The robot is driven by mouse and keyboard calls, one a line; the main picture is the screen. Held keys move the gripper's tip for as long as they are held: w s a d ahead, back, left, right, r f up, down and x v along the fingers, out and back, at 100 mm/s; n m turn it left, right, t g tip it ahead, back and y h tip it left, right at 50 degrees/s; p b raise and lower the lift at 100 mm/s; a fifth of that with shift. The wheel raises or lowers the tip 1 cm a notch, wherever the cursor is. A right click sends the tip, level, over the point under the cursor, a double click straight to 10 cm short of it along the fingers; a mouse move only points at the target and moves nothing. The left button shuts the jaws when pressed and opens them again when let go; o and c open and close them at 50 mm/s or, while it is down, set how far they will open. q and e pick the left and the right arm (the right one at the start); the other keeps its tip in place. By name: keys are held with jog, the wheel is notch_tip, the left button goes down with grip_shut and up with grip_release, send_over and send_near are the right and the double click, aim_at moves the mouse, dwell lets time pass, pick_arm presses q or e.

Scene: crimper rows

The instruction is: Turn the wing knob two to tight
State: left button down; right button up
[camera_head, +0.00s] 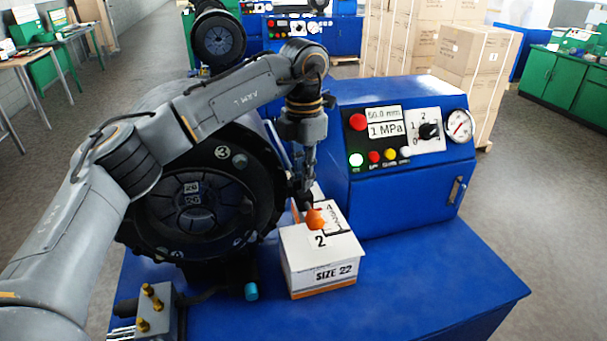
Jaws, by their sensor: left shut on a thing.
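An orange piece (315,218) shows at the far edge of a white box top marked 2. It is small, and I cannot tell from its shape whether it is a wing knob. My left gripper (304,198) points down with its fingertips at the orange piece and is shut on it. The fingers hide part of it. The black round crimper head (225,180) stands left of the boxes, with a 3 on its ring; my left arm covers much of it. My right gripper is not in view.
The white box (319,273) reads SIZE 22; another box (331,214) marked 4 is behind it. A blue control cabinet (405,190) with a black dial (429,131) and gauge (459,125) stands to the right. The blue table's front right (430,285) is clear.

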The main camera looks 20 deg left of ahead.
pick_arm(q)
jog(key=shift+m, duration=2.1)
jog(key=c, duration=1.4)
grip_release()
jog(key=shift+r, duration=0.2)
notch_tip(320, 180, up, 12)
jog(key=shift+f, duration=0.2)
